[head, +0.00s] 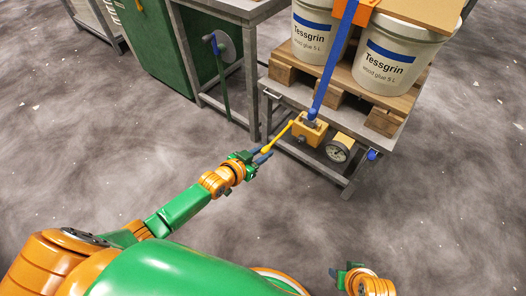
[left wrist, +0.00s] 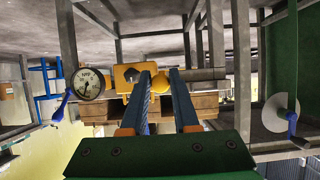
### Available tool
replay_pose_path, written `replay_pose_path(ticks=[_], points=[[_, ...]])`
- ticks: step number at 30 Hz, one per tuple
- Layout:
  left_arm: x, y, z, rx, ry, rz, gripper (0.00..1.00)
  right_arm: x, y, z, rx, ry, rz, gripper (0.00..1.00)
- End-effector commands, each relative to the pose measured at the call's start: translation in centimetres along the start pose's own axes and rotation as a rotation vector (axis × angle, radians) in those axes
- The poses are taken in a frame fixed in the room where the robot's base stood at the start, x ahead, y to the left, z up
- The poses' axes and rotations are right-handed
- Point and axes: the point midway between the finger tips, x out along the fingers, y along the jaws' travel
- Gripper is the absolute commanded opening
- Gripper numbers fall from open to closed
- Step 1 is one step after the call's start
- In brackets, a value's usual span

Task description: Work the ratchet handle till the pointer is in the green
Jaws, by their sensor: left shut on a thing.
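The yellow ratchet handle (head: 281,136) slants down and left from the yellow ratchet box (head: 308,131) at the front of the pail stand. My left gripper (head: 262,153) is shut on its lower end. In the left wrist view the two blue fingers (left wrist: 163,98) stand on either side of the yellow handle (left wrist: 159,83), which hides part of the box (left wrist: 134,76). The round white gauge (head: 338,150) is right of the box; it shows larger in the left wrist view (left wrist: 90,84). Its dark pointer and any green band are too small to read surely. My right gripper (head: 347,272) is low, away from the stand.
A blue strap (head: 334,62) runs from the ratchet up over the white pails (head: 389,60) on a wooden pallet (head: 342,80). A blue knob (head: 371,154) sits right of the gauge. A grey table frame (head: 252,75) and green cabinet (head: 155,45) stand left. The floor in front is clear.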

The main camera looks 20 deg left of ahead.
Motion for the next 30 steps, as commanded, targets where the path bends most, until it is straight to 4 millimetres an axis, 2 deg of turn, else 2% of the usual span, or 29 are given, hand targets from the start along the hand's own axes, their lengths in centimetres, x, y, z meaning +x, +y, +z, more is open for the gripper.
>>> replay_pose_path(ticks=[1, 8, 11, 21, 27, 28, 30], points=[[-0.6, -0.1, -1.0, 0.0, 0.0, -0.001, 0.0, -1.1, 0.0, -0.3, 0.0, 0.0, 0.0, 0.5], [-0.3, 0.0, -0.5, 0.0, 0.0, -0.001, 0.0, -0.7, 0.0, -0.2, 0.0, 0.0, 0.0, 0.5], [-0.5, 0.0, -1.0, 0.0, 0.0, -0.001, 0.0, -1.1, 0.0, -0.3, 0.0, 0.0, 0.0, 0.5], [-1.4, -0.1, -6.4, -0.002, 0.003, -0.001, 0.0, -5.3, 0.1, -1.3, 0.0, 0.0, 0.0, 0.5], [-1.2, -0.1, -6.2, -0.001, 0.003, -0.001, 0.0, -5.0, 0.1, -1.2, 0.0, 0.0, 0.0, 0.5], [-1.2, -0.1, -6.2, -0.001, 0.003, -0.001, 0.31, -5.0, 0.1, -1.2, 0.0, 0.0, 0.0, 0.5], [-1.2, -0.1, -6.2, -0.001, 0.002, -0.001, 0.5, -5.0, 0.1, -1.2, 0.0, 0.0, 0.0, 0.5]])
